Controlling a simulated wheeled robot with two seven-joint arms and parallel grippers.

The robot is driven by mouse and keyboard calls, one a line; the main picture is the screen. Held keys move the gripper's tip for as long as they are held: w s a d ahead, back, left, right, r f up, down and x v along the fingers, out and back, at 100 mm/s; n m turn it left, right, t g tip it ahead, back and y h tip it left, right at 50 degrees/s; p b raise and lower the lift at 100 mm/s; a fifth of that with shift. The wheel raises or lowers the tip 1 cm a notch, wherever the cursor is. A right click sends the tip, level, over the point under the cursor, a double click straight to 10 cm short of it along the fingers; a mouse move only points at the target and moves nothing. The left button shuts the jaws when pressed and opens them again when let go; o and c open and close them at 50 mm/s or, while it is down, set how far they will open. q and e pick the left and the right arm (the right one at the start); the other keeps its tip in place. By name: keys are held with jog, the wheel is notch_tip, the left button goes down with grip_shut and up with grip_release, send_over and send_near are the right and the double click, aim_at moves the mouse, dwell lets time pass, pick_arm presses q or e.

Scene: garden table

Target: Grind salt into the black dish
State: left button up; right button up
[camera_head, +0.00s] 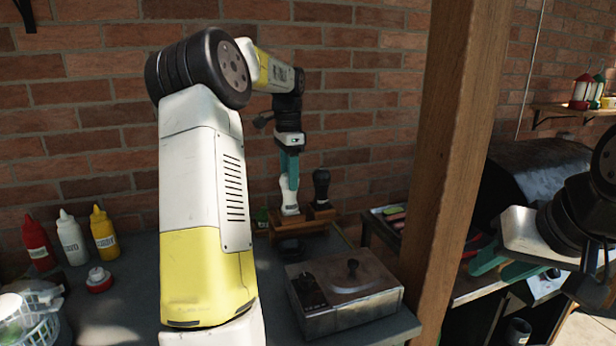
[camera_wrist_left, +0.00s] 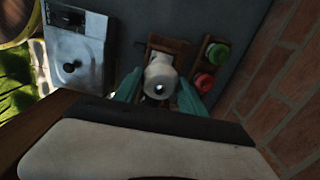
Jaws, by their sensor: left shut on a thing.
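My left gripper (camera_head: 289,178) is shut on a white grinder (camera_head: 290,197), which looks upright, just above or on a wooden stand (camera_head: 300,228). I cannot tell whether its base touches the stand. The left wrist view shows the white grinder (camera_wrist_left: 160,78) between both teal fingers. A dark grinder (camera_head: 321,184) stands beside it on the right. A black dish (camera_head: 291,248) appears in front of the stand, partly lost in shadow. My right gripper (camera_head: 503,266) hangs at the far right, away from these things, its teal fingers apart and empty.
Red (camera_head: 37,243), white (camera_head: 71,238) and yellow (camera_head: 104,233) bottles stand at left. A wooden post (camera_head: 447,170) rises right of the table. A brick wall (camera_head: 370,100) closes the back.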

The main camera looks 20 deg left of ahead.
pick_arm(q)
jog(key=m, duration=0.3)
jog(key=shift+m, duration=2.2)
jog(key=o, duration=1.4)
jog(key=shift+c, duration=0.2)
notch_tip(320, 180, up, 8)
jog(key=shift+f, duration=0.15)
